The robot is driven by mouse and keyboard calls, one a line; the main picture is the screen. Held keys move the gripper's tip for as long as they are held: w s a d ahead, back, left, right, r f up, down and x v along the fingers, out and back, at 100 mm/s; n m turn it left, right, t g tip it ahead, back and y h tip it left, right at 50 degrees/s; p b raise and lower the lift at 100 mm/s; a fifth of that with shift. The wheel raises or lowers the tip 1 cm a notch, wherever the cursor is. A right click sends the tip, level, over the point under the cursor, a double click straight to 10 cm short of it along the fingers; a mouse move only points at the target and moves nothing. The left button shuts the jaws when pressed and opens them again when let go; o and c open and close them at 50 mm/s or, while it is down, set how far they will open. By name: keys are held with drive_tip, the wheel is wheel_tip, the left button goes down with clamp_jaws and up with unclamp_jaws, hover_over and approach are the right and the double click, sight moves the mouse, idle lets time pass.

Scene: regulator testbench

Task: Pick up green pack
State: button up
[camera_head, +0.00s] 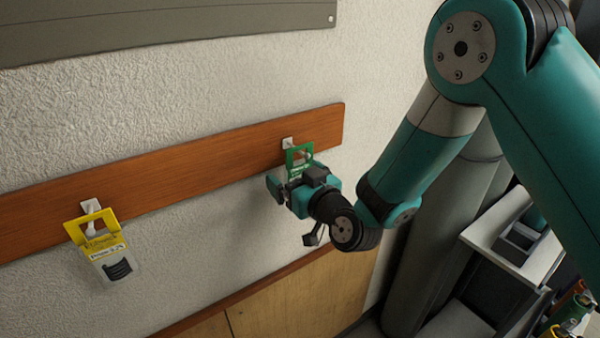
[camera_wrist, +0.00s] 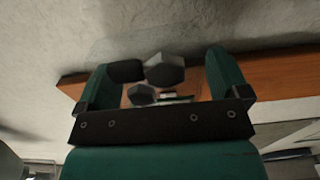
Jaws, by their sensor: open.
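The green pack (camera_head: 299,154) hangs from a white hook on the wooden rail, right of centre in the head view. Its green top with a cut-out shows; my gripper (camera_head: 296,184) hides most of its lower part. My gripper is open, with its fingers around the lower part of the pack. In the wrist view, my gripper (camera_wrist: 158,66) has its two teal fingers spread, with grey hexagonal bolt-like pieces (camera_wrist: 165,72) and a dark piece between them, seemingly the pack's contents. Whether a finger touches the pack cannot be told.
A yellow pack (camera_head: 100,245) hangs from another hook at the left of the wooden rail (camera_head: 200,168). The textured wall is close behind. A grey panel (camera_head: 150,25) is above, and a white shelf unit (camera_head: 505,235) stands at the right. The rail between the packs is clear.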

drive_tip(key=c, duration=1)
